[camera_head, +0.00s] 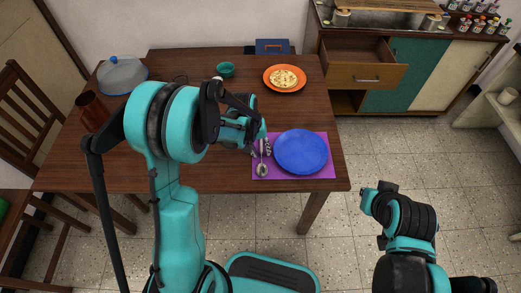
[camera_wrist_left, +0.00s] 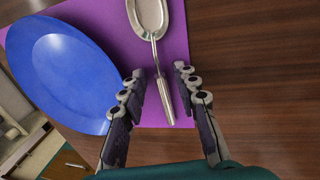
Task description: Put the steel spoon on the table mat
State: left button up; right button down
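The steel spoon (camera_head: 262,169) lies on the purple table mat (camera_head: 318,175), left of a blue plate (camera_head: 301,151). It also shows in the left wrist view (camera_wrist_left: 149,14), its bowl at the top and its handle pointing toward my left gripper. My left gripper (camera_wrist_left: 157,72) is open, with one finger on each side of the handle end and a gap on both sides. In the head view the left gripper (camera_head: 263,147) is over the mat's left edge, partly hidden by its own arm. My right arm is at the lower right of the head view; its fingers do not show clearly.
An orange plate of food (camera_head: 284,78), a teal bowl (camera_head: 226,69) and a clear-lidded dish (camera_head: 122,74) stand farther back on the wooden table (camera_head: 210,178). A brown cup (camera_head: 92,106) is at the left. A cabinet with an open drawer (camera_head: 358,74) stands behind right.

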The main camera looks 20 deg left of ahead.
pick_arm(q)
jog(key=shift+r, duration=0.1)
jog(key=shift+r+p, duration=0.3)
notch_tip(320, 180, up, 11)
jog(key=a+p, duration=0.2)
jog(key=p, duration=0.2)
jog(key=s+r+m+t+y, duration=0.1)
jog(key=s+r+t, duration=0.2)
jog(key=s+r, duration=0.2)
jog(key=s+r+m+t+y, duration=0.1)
jog(key=s+r, duration=0.4)
jog(key=s, duration=0.7)
jog(key=shift+a+r+m+t, duration=0.35)
jog(key=shift+m+t, duration=0.35)
jog(key=shift+t, duration=0.5)
